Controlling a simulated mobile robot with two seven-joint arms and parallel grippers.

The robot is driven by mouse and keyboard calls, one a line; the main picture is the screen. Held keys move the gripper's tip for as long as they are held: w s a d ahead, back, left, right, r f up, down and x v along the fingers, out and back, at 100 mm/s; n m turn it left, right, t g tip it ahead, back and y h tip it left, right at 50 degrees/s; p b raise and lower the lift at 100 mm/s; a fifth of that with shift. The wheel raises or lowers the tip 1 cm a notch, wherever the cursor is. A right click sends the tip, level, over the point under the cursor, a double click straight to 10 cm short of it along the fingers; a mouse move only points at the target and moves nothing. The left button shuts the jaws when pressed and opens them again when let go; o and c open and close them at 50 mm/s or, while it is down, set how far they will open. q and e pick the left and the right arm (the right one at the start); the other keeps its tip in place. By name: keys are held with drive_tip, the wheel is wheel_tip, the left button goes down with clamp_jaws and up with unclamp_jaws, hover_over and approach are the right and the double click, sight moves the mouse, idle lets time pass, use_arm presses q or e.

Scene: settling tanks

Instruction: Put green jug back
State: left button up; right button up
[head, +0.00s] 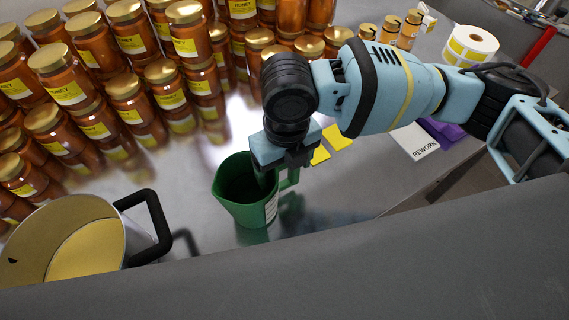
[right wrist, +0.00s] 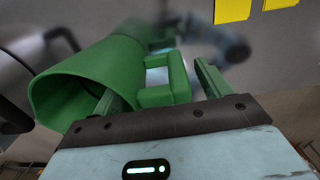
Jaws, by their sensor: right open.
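The green jug (head: 243,205) stands upright on the shiny metal table, its open mouth up and its handle (head: 289,181) to the right. A white label shows on its side. My right gripper (head: 277,172) is over the jug's handle side, pointing down. In the right wrist view the jug (right wrist: 95,85) fills the left, and my right gripper (right wrist: 155,82) is open. One finger is at the jug's mouth, the other beyond the handle (right wrist: 172,88), with the handle between them. Whether a finger touches the jug, I cannot tell. My left gripper is not in view.
Many honey jars (head: 128,97) stand in rows at the back left. A large metal pot (head: 70,235) with a black handle is at the front left. Yellow squares (head: 337,138), a REWORK card (head: 414,139) and a label roll (head: 469,46) lie right. Bare table surrounds the jug.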

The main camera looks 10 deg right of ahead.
wheel_tip(320, 180, up, 12)
drive_tip(key=shift+d+p, duration=0.15)
drive_tip(key=shift+p, duration=0.25)
drive_tip(key=shift+f, duration=0.1)
